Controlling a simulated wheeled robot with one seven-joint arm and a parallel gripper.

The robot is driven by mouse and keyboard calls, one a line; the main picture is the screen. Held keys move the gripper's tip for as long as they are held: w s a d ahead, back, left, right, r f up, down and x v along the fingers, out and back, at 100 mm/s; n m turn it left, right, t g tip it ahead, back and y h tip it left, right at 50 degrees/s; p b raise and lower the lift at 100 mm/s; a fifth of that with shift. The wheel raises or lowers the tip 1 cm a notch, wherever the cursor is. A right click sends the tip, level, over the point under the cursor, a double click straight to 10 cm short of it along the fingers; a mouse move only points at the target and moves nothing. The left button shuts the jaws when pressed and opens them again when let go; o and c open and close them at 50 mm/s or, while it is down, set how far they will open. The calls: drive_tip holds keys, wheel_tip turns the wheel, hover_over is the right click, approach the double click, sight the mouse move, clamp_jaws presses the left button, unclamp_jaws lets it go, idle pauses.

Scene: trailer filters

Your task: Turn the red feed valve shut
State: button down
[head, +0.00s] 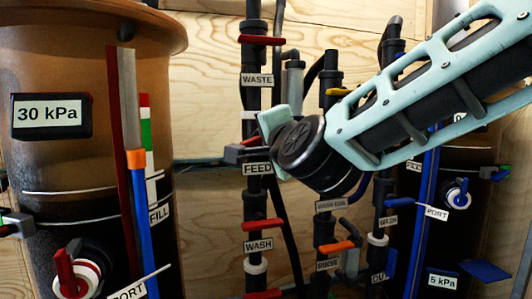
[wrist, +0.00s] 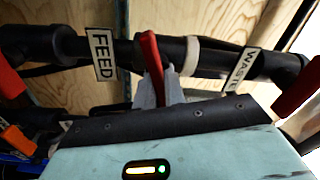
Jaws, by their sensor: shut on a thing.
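The red feed valve handle (wrist: 151,52) shows in the wrist view on the black pipe, between the FEED label (wrist: 102,55) and the WASTE label (wrist: 241,67). It appears crosswise to the pipe; its exact angle is hard to tell. My gripper (wrist: 156,88) is shut on this handle, with grey fingers on both sides of its lower part. In the head view my gripper (head: 243,151) is at the pipe just above the FEED label (head: 257,169). There my gripper and wrist hide most of the handle.
The red waste handle (head: 262,40) is above on the same pipe, and the red wash handle (head: 262,225) is below. A brown tank (head: 60,150) stands at the left. Neighbouring pipes with yellow, orange and blue handles are close on the right, behind my arm.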

drive_tip(key=shift+f+m+b, duration=0.15)
drive_tip(key=shift+m+b, duration=0.7)
drive_tip(key=shift+m, duration=0.1)
drive_tip(key=shift+f+m+b, duration=0.15)
drive_tip(key=shift+m+b, duration=0.65)
drive_tip(key=shift+m, duration=0.15)
drive_tip(key=c, duration=1.5)
unclamp_jaws()
drive_tip(key=shift+r, duration=0.1)
